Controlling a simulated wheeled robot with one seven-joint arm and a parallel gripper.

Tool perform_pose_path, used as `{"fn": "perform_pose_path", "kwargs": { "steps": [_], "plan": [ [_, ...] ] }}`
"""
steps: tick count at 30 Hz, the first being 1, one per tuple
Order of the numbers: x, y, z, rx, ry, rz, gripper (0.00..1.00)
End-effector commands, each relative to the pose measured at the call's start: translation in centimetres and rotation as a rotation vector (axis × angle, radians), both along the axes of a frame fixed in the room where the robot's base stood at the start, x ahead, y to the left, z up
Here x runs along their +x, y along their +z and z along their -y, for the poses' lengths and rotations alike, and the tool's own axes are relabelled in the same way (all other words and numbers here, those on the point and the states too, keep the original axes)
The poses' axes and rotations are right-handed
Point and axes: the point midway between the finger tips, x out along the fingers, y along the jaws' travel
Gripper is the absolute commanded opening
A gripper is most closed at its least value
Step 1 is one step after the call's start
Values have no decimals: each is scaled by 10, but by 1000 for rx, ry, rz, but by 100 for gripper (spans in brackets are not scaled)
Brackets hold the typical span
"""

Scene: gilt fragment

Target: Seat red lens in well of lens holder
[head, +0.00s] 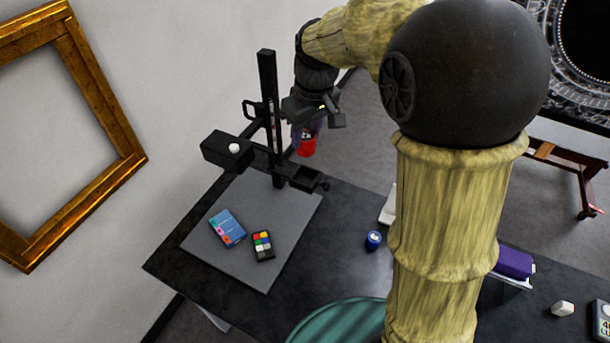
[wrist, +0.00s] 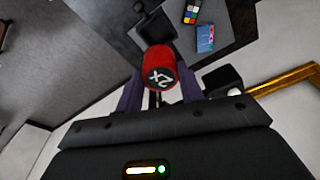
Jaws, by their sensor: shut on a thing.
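The red lens (head: 307,148) is a short red cylinder. In the wrist view it (wrist: 162,68) sits between the two fingers, with a white mark on its dark end face. My gripper (head: 306,131) is shut on it and holds it in the air, to the right of the black stand column. The lens holder looks to be the small black square piece (head: 307,178) on the stand, just below the lens in the head view. A dark square piece beyond the lens in the wrist view (wrist: 157,27) seems to be the same. The lens and holder look apart; the well's inside is unclear.
The black stand column (head: 268,90) and black box (head: 227,150) rise beside my gripper. A blue card (head: 227,228) and a colour chart (head: 263,245) lie on the grey base plate (head: 260,275). A blue-topped jar (head: 373,240) stands on the dark table. A gilt frame (head: 128,160) is at left.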

Motion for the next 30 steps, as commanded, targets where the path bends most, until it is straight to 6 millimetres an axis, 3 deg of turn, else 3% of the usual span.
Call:
{"fn": "perform_pose_path", "kwargs": {
  "steps": [7, 17, 30],
  "plan": [
    [0, -7, 0, 0, 0, -2, 14],
    [-1, -59, 0, -2, 0, -4, 14],
    [-1, -71, 0, -1, -1, -4, 14]
  ]
}}
